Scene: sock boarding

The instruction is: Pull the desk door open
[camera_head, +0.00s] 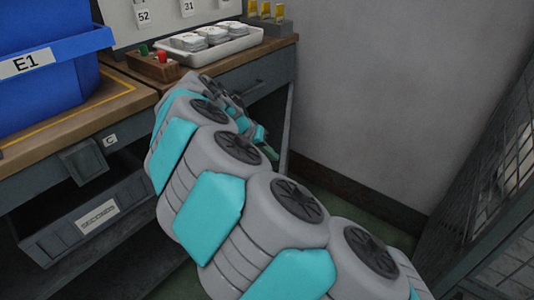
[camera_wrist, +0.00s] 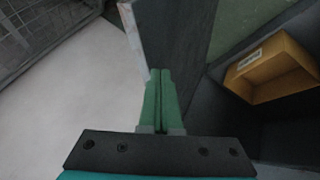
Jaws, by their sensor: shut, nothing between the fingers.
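In the wrist view my gripper (camera_wrist: 160,74) has its two green fingers shut together with nothing between them. A dark upright panel, which looks like the desk door (camera_wrist: 178,32), stands just beyond the fingertips with a pale strip along its left edge. Whether the fingers touch it I cannot tell. To its right is an open dark compartment, so the door appears to stand ajar. In the head view the desk (camera_head: 272,68) runs along the wall, and my arm hides the door area and most of my gripper.
An orange-yellow box (camera_wrist: 270,70) with a label sits inside the compartment. On the desk are a white tray (camera_head: 225,45) of packs, a button box (camera_head: 153,66) and a blue bin (camera_head: 45,75). A mesh cage (camera_head: 490,190) stands right; floor between is clear.

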